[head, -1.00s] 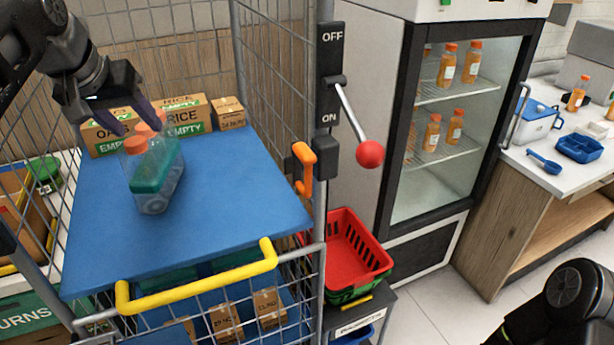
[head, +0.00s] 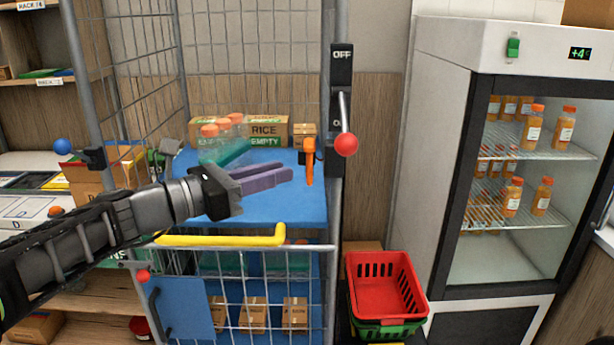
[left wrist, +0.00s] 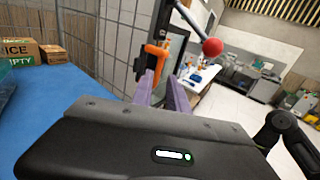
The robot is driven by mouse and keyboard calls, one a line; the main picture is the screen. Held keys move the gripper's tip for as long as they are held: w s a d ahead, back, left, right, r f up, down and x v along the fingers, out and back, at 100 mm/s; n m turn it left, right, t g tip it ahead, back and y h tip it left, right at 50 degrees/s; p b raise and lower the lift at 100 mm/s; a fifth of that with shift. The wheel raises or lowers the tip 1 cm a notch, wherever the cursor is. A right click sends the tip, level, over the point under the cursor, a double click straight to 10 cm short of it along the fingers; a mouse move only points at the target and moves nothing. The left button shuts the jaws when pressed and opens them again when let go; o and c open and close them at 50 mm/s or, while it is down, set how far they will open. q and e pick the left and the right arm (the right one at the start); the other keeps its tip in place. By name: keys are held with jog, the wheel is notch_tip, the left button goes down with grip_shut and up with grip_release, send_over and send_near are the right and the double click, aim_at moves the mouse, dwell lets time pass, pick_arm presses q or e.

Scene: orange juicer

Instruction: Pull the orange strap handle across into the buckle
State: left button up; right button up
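The orange strap handle (head: 309,165) hangs upright from a black mount on the cage's right post, below the lever. It also shows in the left wrist view (left wrist: 154,57), just beyond my fingertips. My left gripper (head: 289,176) has purple fingers pointing right at the handle over the blue shelf. In the left wrist view its fingers (left wrist: 162,82) stand apart with nothing held between them. A black block (head: 95,158) on the cage's left post may be the buckle; I cannot tell for sure. My right gripper is out of view.
Orange-capped bottles (head: 222,140) and cardboard boxes (head: 267,130) stand on the blue shelf (head: 290,208). A yellow bar (head: 225,240) crosses its front edge. A red-knobbed lever (head: 346,143) sits above the handle. A red basket (head: 383,285) and a fridge (head: 425,150) stand to the right.

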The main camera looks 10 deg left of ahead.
aim_at(309, 178)
pick_arm(q)
jog(key=p+x, duration=0.1)
jog(key=x, duration=0.7)
jog(key=shift+a, duration=0.1)
dwell(0.4)
grip_shut()
dwell(1.2)
